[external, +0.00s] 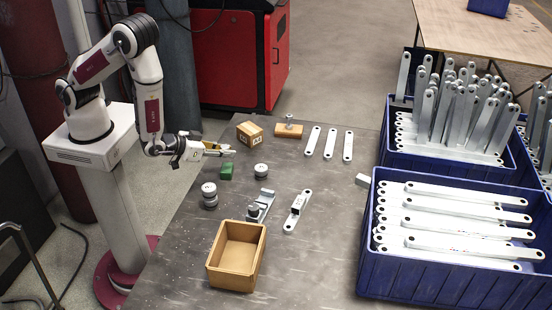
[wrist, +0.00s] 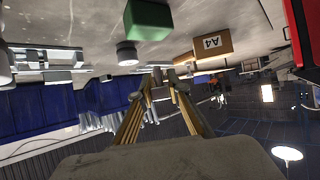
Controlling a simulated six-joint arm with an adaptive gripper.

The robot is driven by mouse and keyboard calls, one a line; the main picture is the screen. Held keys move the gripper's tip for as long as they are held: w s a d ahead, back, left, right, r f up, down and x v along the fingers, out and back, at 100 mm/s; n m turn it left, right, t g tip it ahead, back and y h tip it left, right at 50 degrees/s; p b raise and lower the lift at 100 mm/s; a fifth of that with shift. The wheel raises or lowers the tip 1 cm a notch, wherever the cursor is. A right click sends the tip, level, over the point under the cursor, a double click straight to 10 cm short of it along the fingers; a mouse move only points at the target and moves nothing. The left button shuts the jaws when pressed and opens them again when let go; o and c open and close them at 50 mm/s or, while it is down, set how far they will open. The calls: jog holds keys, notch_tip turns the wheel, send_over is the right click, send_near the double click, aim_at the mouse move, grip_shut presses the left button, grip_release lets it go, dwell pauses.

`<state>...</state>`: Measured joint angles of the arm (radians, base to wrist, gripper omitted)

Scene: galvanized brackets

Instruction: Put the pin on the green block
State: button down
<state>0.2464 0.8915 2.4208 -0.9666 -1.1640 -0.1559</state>
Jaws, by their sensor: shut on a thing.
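The green block (external: 227,172) lies on the dark metal table, and it also shows at the top of the wrist view (wrist: 148,20). My gripper (external: 226,149) is in the air near the table's left side, above and behind the green block, apart from it. In the wrist view my gripper's fingers (wrist: 159,88) are closed on a small grey piece, the pin (wrist: 158,77), at their tips. The pin's outline is small and blurred there, and in the external view I cannot make it out between the fingers.
A wooden box (external: 250,135) marked A4 and a wooden block with a bolt (external: 289,130) stand behind. Grey round weights (external: 209,196) and (external: 261,170), brackets (external: 298,211) and an open wooden tray (external: 259,257) lie nearer. Blue crates (external: 455,286) of brackets fill the right.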

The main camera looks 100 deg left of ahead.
aim_at(227, 168)
dwell(0.3)
jog(key=shift+f, duration=2.1)
jog(key=shift+f, duration=0.15)
jog(key=c, duration=1.9)
grip_release()
jog(key=shift+s+d+r, duration=0.1)
jog(key=shift+r, duration=0.15)
jog(key=shift+v, duration=5.85)
